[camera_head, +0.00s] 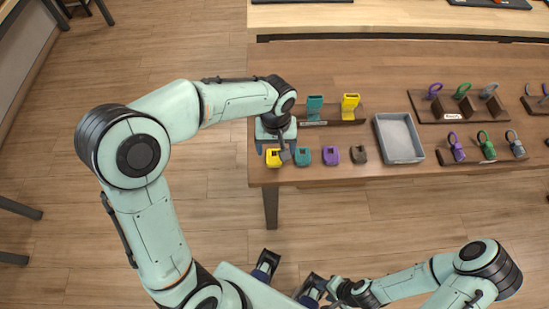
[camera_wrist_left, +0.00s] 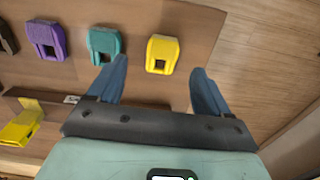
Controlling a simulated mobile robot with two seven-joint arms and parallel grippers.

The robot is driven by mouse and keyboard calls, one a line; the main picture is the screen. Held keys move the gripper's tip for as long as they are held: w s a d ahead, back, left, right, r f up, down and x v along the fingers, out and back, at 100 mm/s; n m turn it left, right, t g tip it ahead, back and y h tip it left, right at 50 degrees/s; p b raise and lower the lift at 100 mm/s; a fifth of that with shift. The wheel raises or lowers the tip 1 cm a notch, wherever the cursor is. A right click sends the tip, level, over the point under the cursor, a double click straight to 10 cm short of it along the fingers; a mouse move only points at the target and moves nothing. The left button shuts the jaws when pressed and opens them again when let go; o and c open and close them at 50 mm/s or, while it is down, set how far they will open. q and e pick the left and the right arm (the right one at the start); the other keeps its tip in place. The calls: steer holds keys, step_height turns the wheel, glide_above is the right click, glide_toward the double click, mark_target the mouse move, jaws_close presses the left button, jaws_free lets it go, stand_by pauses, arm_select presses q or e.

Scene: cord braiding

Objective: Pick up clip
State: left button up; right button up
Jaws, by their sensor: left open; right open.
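A yellow clip (camera_head: 273,158) lies at the left end of a row near the table's front edge, and it also shows in the left wrist view (camera_wrist_left: 162,54). To its right lie a teal clip (camera_head: 303,157), a purple clip (camera_head: 330,155) and a dark clip (camera_head: 358,154). My left gripper (camera_head: 273,149) is open above the yellow clip and partly covers it in the head view. In the left wrist view its fingers (camera_wrist_left: 158,82) spread to either side of the yellow clip, with nothing between the tips. My right gripper (camera_head: 322,288) is open, low in the head view, away from the table.
A rack (camera_head: 342,121) behind the row holds an upright teal piece (camera_head: 315,107) and a yellow piece (camera_head: 350,105). A grey tray (camera_head: 399,138) stands right of the row. Further right are racks with ringed pieces (camera_head: 456,148). The floor before the table is clear.

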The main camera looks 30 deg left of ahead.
mark_target(274, 158)
arm_select(q)
steer(key=shift+a+f, duration=0.15)
steer(key=shift+f, duration=1.25)
steer(key=shift+a+f, duration=0.1)
steer(key=shift+f, duration=1.25)
steer(key=c, duration=1.1)
